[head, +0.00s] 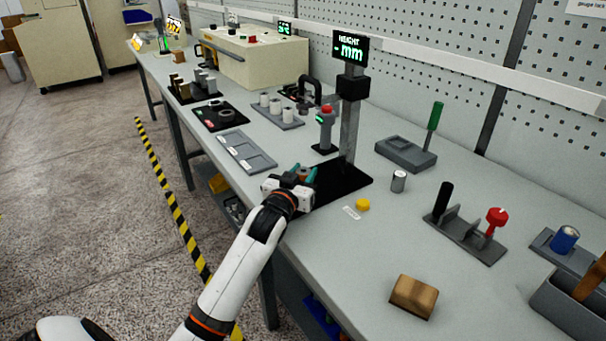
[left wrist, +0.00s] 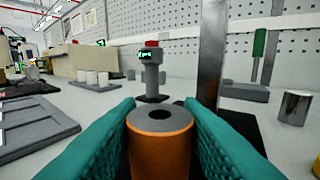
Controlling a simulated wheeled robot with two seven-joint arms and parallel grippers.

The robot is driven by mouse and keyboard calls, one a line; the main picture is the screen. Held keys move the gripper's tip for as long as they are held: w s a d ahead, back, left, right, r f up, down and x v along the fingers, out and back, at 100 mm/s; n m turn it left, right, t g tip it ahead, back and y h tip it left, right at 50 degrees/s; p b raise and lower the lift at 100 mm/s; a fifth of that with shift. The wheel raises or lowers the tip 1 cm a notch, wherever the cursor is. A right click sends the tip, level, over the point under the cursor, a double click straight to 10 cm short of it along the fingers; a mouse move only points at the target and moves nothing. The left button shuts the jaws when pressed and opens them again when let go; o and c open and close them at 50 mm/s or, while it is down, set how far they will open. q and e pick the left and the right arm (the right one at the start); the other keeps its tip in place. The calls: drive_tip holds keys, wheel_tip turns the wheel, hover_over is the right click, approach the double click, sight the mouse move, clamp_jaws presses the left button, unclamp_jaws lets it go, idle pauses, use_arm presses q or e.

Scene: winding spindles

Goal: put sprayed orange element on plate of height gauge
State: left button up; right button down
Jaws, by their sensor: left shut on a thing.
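My left gripper (head: 306,173) has teal fingers shut on the orange element. In the left wrist view the element (left wrist: 160,152) is an upright orange cylinder with a grey top and a dark central hole, between both finger pads. The height gauge (head: 350,120) has a grey column, a display reading "HEIGHT -- mm" and a black plate (head: 347,184). The gripper is at the plate's left edge. The plate also shows in the left wrist view (left wrist: 243,126), behind the right finger. I cannot tell whether the element touches anything below. My right gripper is not in view.
A grey post with a red top (head: 326,128) stands behind the plate. A grey tray (head: 246,153) lies to the left. A metal cylinder (head: 398,181) and a yellow button (head: 362,205) are to the right. A wooden block (head: 413,296) lies nearer the front.

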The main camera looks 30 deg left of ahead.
use_arm(q)
drive_tip(key=o, duration=1)
drive_tip(key=shift+r, duration=0.1)
drive_tip(key=shift+s+d, duration=0.1)
drive_tip(key=shift+s, duration=0.25)
drive_tip(key=s, duration=0.3)
drive_tip(key=s+d, duration=0.1)
drive_tip(key=s, duration=0.3)
drive_tip(key=s+d, duration=0.1)
drive_tip(key=s, duration=0.3)
drive_tip(key=shift+d, duration=0.1)
